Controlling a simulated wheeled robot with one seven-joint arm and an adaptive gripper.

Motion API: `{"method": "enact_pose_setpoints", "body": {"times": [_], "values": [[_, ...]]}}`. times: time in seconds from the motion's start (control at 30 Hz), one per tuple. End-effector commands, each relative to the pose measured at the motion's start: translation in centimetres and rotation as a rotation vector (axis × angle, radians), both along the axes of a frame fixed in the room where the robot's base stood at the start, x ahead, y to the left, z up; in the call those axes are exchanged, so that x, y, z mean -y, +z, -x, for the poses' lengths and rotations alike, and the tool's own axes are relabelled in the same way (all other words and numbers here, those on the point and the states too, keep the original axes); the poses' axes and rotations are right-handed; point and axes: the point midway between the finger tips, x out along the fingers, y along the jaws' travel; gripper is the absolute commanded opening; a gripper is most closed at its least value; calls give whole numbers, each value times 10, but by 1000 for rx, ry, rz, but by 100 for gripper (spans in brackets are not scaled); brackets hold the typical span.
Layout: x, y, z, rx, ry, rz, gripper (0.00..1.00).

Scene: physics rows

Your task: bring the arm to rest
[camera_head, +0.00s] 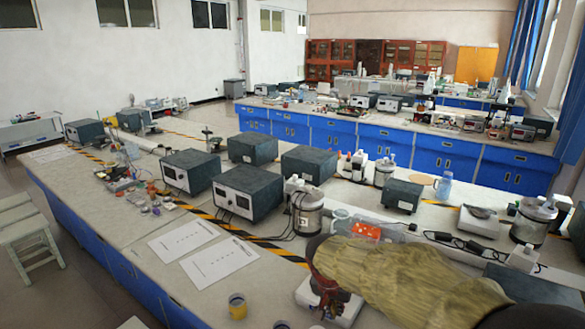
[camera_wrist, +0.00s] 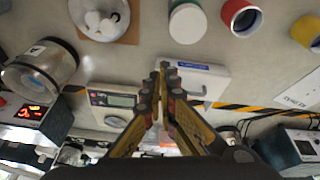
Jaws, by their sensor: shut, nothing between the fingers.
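My gripper (camera_wrist: 163,68) is in the middle of the wrist view, with its yellow and dark fingers drawn together at the tips and nothing held. The tips show over a white flat device (camera_wrist: 212,80) on the bench; the height above it is hard to tell. In the head view my arm fills the lower right, reaching over the near bench (camera_head: 190,282).
The wrist view shows a white-lidded jar (camera_wrist: 187,23), a red cup (camera_wrist: 240,16), a yellow cup (camera_wrist: 307,32) and a glass-and-metal vessel (camera_wrist: 40,68) nearby. Grey instrument boxes (camera_head: 247,190) crowd the bench. Paper sheets (camera_head: 219,262) lie flat at left.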

Motion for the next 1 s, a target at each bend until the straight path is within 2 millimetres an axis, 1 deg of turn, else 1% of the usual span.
{"method": "enact_pose_setpoints", "body": {"times": [0.1, 0.2, 0.27, 0.37, 0.47, 0.5, 0.57, 0.7, 0.8, 0.9, 1.0], "values": [[1, -10, 15, -51, 76, 16, 0], [1, -14, 33, -95, 151, 24, 0], [2, -13, 45, -118, 197, 26, 0], [5, -6, 68, -147, 277, 23, 0], [12, 8, 98, -162, 362, 14, 0], [15, 15, 111, -165, 394, 7, 0], [21, 26, 132, -162, 439, -1, 0], [34, 53, 183, -118, 522, -25, 0], [43, 69, 218, -63, 547, -38, 0], [51, 84, 245, 7, 527, -50, 0], [58, 98, 261, 79, 488, -52, 0]]}}
